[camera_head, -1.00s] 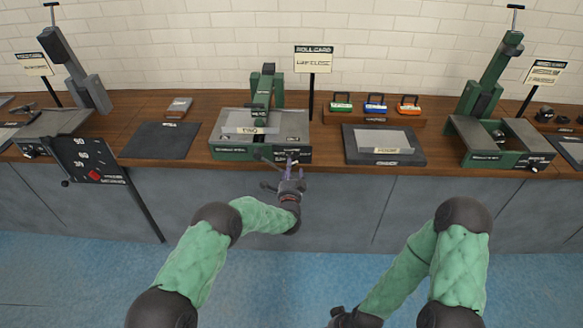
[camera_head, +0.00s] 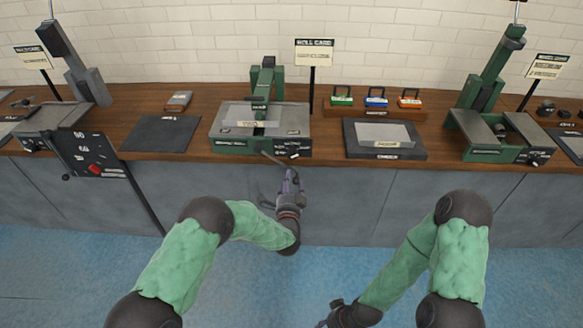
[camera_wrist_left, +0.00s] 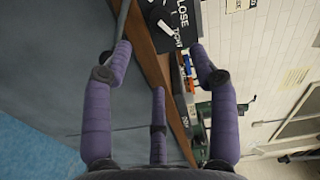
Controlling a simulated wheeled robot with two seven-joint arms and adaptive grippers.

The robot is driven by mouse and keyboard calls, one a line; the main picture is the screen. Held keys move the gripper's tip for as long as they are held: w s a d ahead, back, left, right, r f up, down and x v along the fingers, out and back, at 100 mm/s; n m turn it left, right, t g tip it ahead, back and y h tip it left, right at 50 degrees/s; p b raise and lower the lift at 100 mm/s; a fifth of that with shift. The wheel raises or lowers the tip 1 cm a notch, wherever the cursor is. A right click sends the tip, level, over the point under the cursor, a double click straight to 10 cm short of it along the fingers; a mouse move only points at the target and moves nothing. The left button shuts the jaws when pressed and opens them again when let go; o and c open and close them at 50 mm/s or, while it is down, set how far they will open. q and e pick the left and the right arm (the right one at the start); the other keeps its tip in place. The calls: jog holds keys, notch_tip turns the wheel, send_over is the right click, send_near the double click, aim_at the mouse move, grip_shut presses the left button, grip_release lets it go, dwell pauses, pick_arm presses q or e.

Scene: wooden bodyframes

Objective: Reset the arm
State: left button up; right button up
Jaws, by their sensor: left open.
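My left gripper (camera_head: 282,190) has purple fingers and hangs in front of the counter, just below the front edge of the middle green and grey machine (camera_head: 232,146). In the left wrist view its fingers (camera_wrist_left: 160,68) are spread apart with nothing held between them. Beyond them is a black panel (camera_wrist_left: 183,22) with a knob and the words "CLOSE" and "TIGHT". My right gripper (camera_head: 340,318) is low at the bottom edge of the head view, partly cut off, away from the counter. Its fingers do not show clearly.
The wooden counter (camera_head: 210,105) runs across the view. A dark tray (camera_head: 415,155) lies right of the middle machine, with another green machine (camera_head: 490,150) further right. The blue floor (camera_head: 60,260) is clear.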

pick_arm(q)
jog(key=shift+f, duration=0.1)
jog(key=s+a+f+n+g+h, duration=0.1)
jog(key=s+a+f+n+g, duration=0.1)
jog(key=s+f+n+g, duration=0.5)
jog(key=s+a+f+n+g+h, duration=0.1)
jog(key=s+a+f+n+g, duration=0.15)
jog(key=s+f, duration=0.8)
jog(key=s+f+n+g+h, duration=0.1)
jog(key=s+n+g, duration=0.3)
jog(key=s, duration=0.7)
jog(key=s+a+f+n+g+h+p, duration=0.1)
jog(key=s+f+n+g, duration=0.2)
jog(key=s, duration=0.8)
jog(key=shift+s+a+f+n+g, duration=0.15)
jog(key=shift+a+n+g, duration=0.15)
jog(key=shift+n+g, duration=0.4)
